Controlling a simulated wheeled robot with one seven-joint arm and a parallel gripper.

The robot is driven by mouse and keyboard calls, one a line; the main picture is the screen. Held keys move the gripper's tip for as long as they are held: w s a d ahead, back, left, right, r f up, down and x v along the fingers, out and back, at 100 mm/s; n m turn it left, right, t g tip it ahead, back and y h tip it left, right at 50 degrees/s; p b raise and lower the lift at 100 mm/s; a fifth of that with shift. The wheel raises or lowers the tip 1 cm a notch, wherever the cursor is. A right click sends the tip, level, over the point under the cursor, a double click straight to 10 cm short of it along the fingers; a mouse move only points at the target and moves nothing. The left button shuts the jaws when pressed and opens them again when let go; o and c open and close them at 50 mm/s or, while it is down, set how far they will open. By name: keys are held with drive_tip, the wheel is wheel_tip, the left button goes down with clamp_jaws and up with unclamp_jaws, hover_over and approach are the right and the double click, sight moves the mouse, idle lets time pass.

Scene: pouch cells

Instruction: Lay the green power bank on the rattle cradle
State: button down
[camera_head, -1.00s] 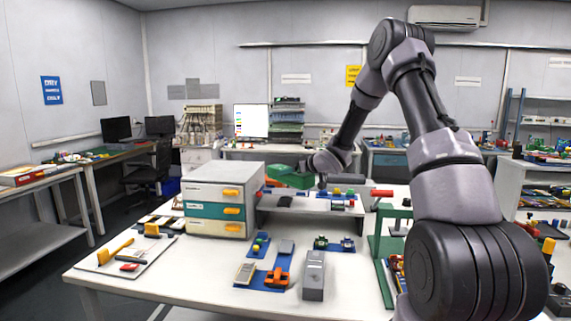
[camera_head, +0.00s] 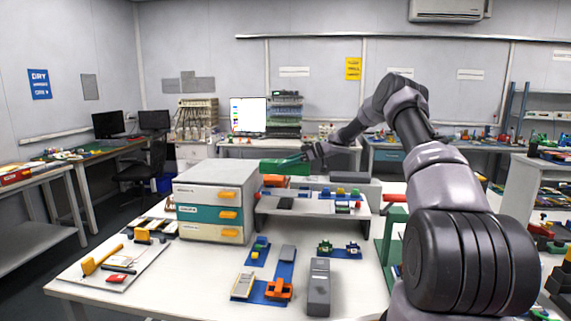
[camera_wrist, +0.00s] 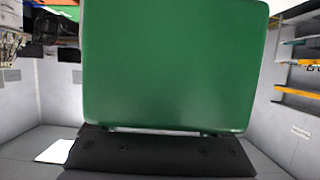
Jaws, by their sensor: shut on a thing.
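The green power bank (camera_head: 284,167) is held in my gripper (camera_head: 308,156), above the back of the white table near the raised shelf. It fills most of the wrist view (camera_wrist: 175,65), with the dark gripper body (camera_wrist: 160,153) along its lower edge. The fingertips are mostly hidden behind the bank. I cannot tell for sure which item is the rattle cradle. A blue plate with green parts (camera_head: 339,250) and a blue base with an orange clamp (camera_head: 279,288) lie on the table below.
A drawer cabinet (camera_head: 213,203) stands left of the raised shelf (camera_head: 310,208), which bears small coloured parts. A grey block (camera_head: 318,288) stands at the front. A white tray with tools (camera_head: 115,266) lies at left. A green frame (camera_head: 393,245) stands at right.

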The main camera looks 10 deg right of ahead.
drive_tip(key=shift+s+d+f, duration=0.1)
drive_tip(key=shift+d+f, duration=0.05)
drive_tip(key=shift+f, duration=2.75)
drive_tip(key=shift+f, duration=1.2)
unclamp_jaws()
drive_tip(key=shift+f, duration=0.1)
drive_tip(key=shift+d, duration=0.1)
drive_tip(key=v, duration=1)
drive_tip(key=shift+s+d+r, duration=0.1)
drive_tip(key=shift+d+r, duration=0.1)
drive_tip(key=shift+r, duration=0.1)
